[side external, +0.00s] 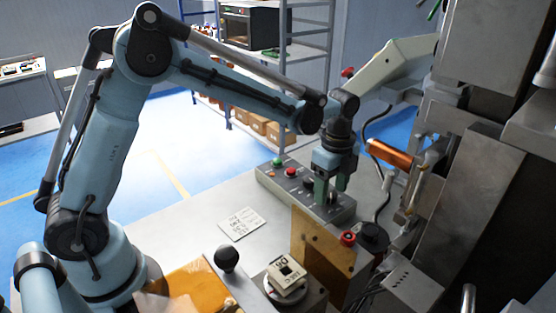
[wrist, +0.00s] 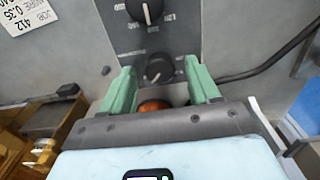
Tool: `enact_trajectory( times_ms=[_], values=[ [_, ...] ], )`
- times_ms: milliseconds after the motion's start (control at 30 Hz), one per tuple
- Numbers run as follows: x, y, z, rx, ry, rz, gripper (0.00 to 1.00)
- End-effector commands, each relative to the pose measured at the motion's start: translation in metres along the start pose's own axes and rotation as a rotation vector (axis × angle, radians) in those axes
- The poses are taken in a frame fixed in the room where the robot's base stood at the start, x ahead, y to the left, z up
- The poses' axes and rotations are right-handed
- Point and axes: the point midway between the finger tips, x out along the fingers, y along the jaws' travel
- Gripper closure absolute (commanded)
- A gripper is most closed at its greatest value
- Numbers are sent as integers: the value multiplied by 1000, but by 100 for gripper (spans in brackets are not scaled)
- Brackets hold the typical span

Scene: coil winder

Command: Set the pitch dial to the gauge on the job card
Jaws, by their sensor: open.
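The grey control box (side external: 290,185) stands on the bench with a green button, a red button and black dials. In the wrist view its panel (wrist: 185,38) shows an upper dial (wrist: 147,12) and a lower dial (wrist: 159,72), each with a pale pointer line. The small labels are too blurred to tell which is the pitch dial. My gripper (side external: 331,189) is over the box's near end. Its green fingers are open, one either side of the lower dial, with gaps visible.
A tan upright plate (side external: 322,250), a red button (side external: 347,238) and a black ball knob (side external: 227,259) stand near the front. The winder's grey body (side external: 490,200) and a copper-coloured coil (side external: 388,153) are at right. A black cable (wrist: 250,72) runs beside the panel.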

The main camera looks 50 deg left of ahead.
Motion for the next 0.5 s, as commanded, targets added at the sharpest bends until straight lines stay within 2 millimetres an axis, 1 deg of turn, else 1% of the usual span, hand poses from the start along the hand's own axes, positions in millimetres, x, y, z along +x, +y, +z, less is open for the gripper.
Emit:
enact_trajectory(
  times_ms=[133,367,467,500],
  values=[
    [5,0,0,0,0,0,39],
    [6,0,0,0,0,0,39],
    [6,0,0,0,0,0,53],
    [6,0,0,0,0,0,59]
  ],
)
